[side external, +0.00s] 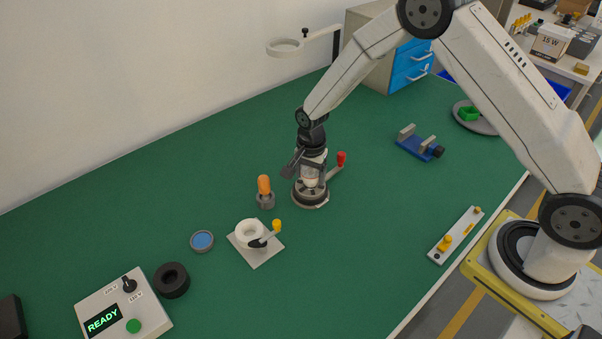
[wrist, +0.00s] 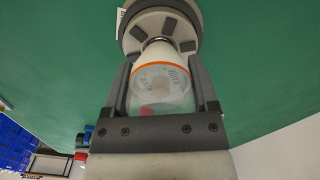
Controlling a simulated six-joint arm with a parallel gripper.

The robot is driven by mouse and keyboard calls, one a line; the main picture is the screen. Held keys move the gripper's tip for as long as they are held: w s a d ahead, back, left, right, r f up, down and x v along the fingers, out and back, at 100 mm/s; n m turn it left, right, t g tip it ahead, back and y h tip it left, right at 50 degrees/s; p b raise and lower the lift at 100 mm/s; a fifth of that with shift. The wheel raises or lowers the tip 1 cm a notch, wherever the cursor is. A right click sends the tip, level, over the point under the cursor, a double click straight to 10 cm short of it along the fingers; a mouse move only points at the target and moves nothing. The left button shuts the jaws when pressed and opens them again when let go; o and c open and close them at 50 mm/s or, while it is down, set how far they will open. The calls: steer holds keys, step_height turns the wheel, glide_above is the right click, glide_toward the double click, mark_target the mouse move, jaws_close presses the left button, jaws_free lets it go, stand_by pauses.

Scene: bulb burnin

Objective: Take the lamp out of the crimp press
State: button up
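The crimp press (side external: 311,199) is a round grey and dark base with a red-knobbed lever (side external: 341,159) swung out to its right. The lamp (wrist: 161,75), with a clear globe, an orange ring and a white body, stands with its metal cap end at the press's round face (wrist: 133,22) in the wrist view. My gripper (wrist: 163,62) is over the press, with one finger on each side of the lamp. The fingers lie very close to the lamp's sides; whether they touch it is unclear. In the side view the gripper hides much of the lamp.
An orange-topped piece in a grey holder (side external: 265,193) stands close left of the press. A white ring fixture with a yellow-knobbed lever (side external: 250,236) is at front left. A blue vise (side external: 420,148) stands to the right. A ring on a stand (side external: 285,48) rises at the back wall.

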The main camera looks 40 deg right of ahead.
steer(key=shift+c, duration=0.3)
steer(key=shift+r, duration=0.15)
steer(key=shift+r, duration=1.45)
steer(key=s+r, duration=0.9)
steer(key=s, duration=0.5)
steer(key=shift+d+r, duration=0.4)
steer(key=shift+d, duration=0.05)
steer(key=shift+r, duration=0.1)
